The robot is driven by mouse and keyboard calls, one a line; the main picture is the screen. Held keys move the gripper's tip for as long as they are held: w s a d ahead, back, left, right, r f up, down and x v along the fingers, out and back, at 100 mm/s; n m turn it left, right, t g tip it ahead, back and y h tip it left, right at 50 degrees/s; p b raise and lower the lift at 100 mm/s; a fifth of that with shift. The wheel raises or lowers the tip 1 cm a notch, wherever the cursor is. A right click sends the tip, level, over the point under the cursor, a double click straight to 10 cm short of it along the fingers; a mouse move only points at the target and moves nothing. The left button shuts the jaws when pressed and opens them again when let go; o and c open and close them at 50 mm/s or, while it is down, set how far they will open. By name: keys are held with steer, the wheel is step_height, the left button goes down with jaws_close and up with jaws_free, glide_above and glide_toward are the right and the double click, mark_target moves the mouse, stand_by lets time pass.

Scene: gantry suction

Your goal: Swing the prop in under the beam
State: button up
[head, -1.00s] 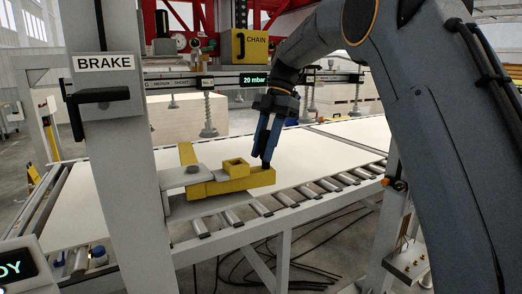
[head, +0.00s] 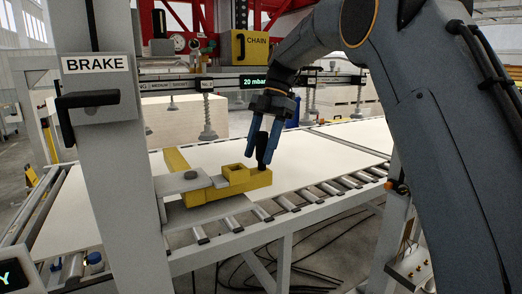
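The yellow prop (head: 205,194) sits on a grey bracket (head: 183,184) fixed to the post at left. One yellow arm of it runs toward the back, and another reaches right along the roller edge, with a square yellow socket on top. A black upright handle (head: 262,150) stands near its right end. My gripper (head: 262,160) points down there, its blue fingers apart on either side of the handle. I see a gap beside the handle, though contact on the far side is hidden. The dark beam (head: 225,83) crosses above and behind, with suction cups hanging from it.
A large pale board (head: 330,150) lies on the roller table (head: 290,203) beneath the beam. The BRAKE box (head: 97,64) with a black lever is on the post. Black cables lie on the floor below.

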mark_target(265, 132)
steer(key=b+v, duration=0.1)
steer(key=v, duration=0.5)
steer(key=shift+w+d+r+b, duration=0.1)
steer(key=shift+w+b, duration=0.1)
steer(key=shift+b, duration=0.1)
steer(key=shift+w+d+r, duration=0.1)
steer(key=shift+d+r, duration=0.05)
steer(key=shift+r, duration=0.5)
steer(key=shift+d, duration=0.1)
steer(key=s+d+f+m+t+h, duration=0.1)
steer(key=s+d+f+m, duration=0.3)
steer(key=d+f+m, duration=0.35)
steer(key=s+d+f+m+t, duration=0.2)
steer(key=s+d+f+m, duration=0.15)
steer(key=f+m, duration=0.55)
steer(key=s+d+f+m, duration=0.3)
steer(key=s+f, duration=0.2)
steer(key=s, duration=0.1)
steer(key=s+d+f+m+t+h, duration=0.1)
steer(key=s+d+f+m, duration=0.2)
steer(key=s, duration=0.4)
steer(key=s+d+f+m+h, duration=0.1)
steer(key=s+d+f+m, duration=0.2)
steer(key=s+f+m, duration=0.2)
step_height(265, 132, down, 3)
steer(key=shift+s+r, duration=0.15)
steer(key=shift+s, duration=0.95)
